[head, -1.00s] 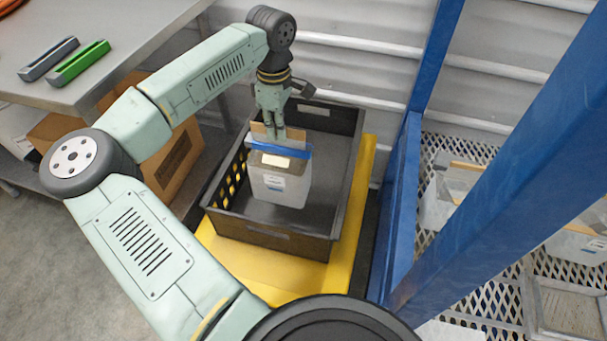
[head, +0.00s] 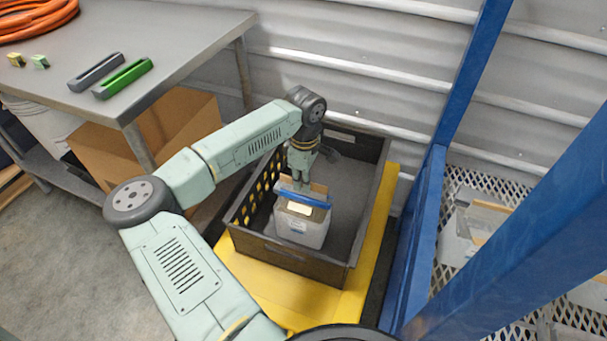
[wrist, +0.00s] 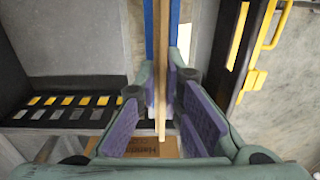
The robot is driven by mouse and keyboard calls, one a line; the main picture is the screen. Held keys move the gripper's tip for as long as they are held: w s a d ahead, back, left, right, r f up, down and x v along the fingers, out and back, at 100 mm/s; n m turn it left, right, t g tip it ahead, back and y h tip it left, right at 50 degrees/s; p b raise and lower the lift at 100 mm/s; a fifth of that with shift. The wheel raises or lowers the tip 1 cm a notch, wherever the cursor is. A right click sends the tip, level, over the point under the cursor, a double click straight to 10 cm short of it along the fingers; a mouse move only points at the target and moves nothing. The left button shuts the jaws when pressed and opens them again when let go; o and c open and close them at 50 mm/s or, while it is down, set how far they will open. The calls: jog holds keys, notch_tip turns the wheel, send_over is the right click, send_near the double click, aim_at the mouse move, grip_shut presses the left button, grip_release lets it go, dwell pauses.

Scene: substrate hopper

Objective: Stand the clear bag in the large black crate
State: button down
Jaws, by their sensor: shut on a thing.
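The clear bag (head: 300,228) has a blue strip along its top, a tan piece above it and a pale label. It is upright inside the large black crate (head: 290,258), near the front left. My gripper (head: 301,186) is shut on the top of the bag from above. In the wrist view, the purple pads of my gripper (wrist: 165,112) close around the thin tan piece, with the blue strip (wrist: 173,35) beyond. I cannot tell whether the bag's bottom touches the crate floor.
The crate stands on a yellow platform (head: 262,287). A blue rack post (head: 520,215) and mesh shelves with other bags (head: 468,230) are to the right. A metal table (head: 180,45) with a green handle (head: 124,78) is at the left. The crate's back is empty.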

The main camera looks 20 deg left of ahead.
jog(key=shift+r, duration=0.1)
jog(key=c, duration=1.7)
grip_release()
